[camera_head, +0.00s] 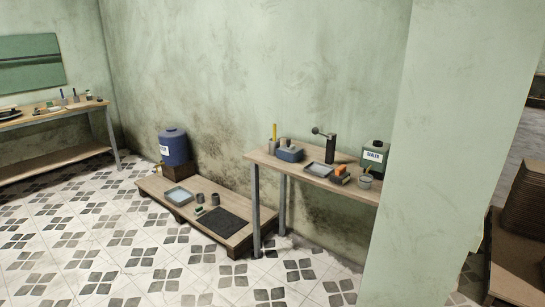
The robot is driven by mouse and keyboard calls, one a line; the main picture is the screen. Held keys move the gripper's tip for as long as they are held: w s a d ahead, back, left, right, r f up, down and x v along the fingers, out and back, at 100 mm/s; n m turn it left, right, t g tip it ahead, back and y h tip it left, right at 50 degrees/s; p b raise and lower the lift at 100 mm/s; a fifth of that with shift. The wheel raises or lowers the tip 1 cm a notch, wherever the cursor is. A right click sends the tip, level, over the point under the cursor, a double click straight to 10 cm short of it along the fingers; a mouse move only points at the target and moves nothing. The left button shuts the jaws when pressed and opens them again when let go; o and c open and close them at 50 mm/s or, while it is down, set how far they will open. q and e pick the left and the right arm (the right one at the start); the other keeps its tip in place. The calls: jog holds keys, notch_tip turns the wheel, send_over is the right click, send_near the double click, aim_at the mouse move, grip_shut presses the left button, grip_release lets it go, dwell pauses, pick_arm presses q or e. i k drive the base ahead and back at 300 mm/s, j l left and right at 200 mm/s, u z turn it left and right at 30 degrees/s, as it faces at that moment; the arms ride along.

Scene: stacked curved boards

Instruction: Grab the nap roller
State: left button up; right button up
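I cannot pick out the nap roller for certain; the small tools are too small to tell apart. Small items stand on the narrow wooden table (258,156) by the wall: a blue caddy (290,155) with tools in it, a shallow grey tray (319,169), and an orange and dark item (341,172). On the low wooden platform (152,187) lie a pale blue tray (179,197) and a small green and white item (200,211). Neither of my grippers is in view.
A blue barrel (174,148), small dark cups (215,199) and a dark mat (220,222) are on the platform. A dark labelled jug (375,156) stands on the table. Another workbench (55,116) is at left. A wall corner (440,150) blocks the right. Tiled floor in front is clear.

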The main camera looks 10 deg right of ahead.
aim_at(336, 176)
jog(key=i+z, duration=0.15)
jog(key=i, duration=0.3)
jog(key=i+j+z, duration=0.2)
jog(key=i, duration=0.2)
jog(key=i+z, duration=0.15)
jog(key=i, duration=0.3)
